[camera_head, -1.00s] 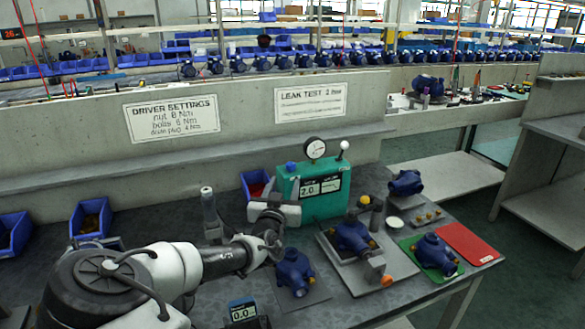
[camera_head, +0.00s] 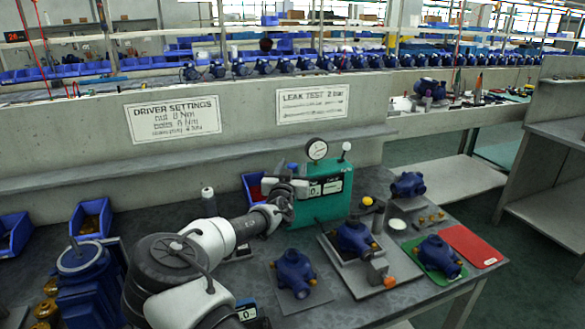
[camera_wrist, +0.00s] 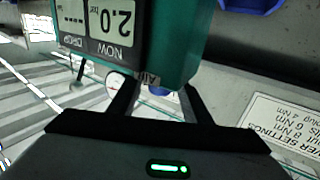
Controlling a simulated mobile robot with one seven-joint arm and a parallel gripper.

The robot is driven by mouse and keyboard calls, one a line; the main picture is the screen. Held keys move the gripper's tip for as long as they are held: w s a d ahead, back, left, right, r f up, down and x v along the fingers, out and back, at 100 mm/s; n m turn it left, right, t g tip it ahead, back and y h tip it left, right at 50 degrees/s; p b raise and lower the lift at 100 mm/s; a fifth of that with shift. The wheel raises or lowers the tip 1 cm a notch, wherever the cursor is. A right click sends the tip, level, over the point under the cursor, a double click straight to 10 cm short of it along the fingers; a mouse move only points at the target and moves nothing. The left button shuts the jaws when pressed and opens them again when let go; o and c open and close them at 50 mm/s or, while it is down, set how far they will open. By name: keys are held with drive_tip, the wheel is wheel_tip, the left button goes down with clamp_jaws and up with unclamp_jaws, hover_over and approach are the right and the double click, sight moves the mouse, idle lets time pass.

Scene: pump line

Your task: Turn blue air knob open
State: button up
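The blue air knob (camera_head: 292,167) sits on the top left of the green leak tester (camera_head: 325,203). In the wrist view, the picture is upside down and a small part of the blue knob (camera_wrist: 160,91) shows beside the AIR label, between my two fingers. My gripper (camera_head: 291,188) is at the tester's upper left, just below the knob in the head view. In the wrist view my gripper (camera_wrist: 159,86) has its fingers spread apart on either side of the knob. I cannot tell whether they touch it. The tester's display (camera_wrist: 112,18) reads 2.0.
A round gauge (camera_head: 317,149) and a white-balled lever (camera_head: 346,147) stand on the tester. A blue pump (camera_head: 294,272) lies on a grey plate in front. Another pump (camera_head: 354,239) sits in a fixture to the right. A blue bin (camera_head: 252,184) stands behind my gripper.

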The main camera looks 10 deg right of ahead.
drive_tip(key=c, duration=1)
drive_tip(key=shift+d+r+n+y+p, duration=0.35)
drive_tip(key=shift+y+p, duration=0.25)
drive_tip(key=shift+p, duration=0.2)
drive_tip(key=shift+f+n+t+y+p, duration=0.3)
drive_tip(key=shift+n+y+p, duration=0.15)
drive_tip(key=shift+n+y, duration=0.35)
drive_tip(key=shift+a+f+n+y, duration=0.1)
drive_tip(key=shift+a+n+y, duration=0.25)
drive_tip(key=shift+y, duration=0.55)
drive_tip(key=o, duration=1)
drive_tip(key=shift+s, duration=0.1)
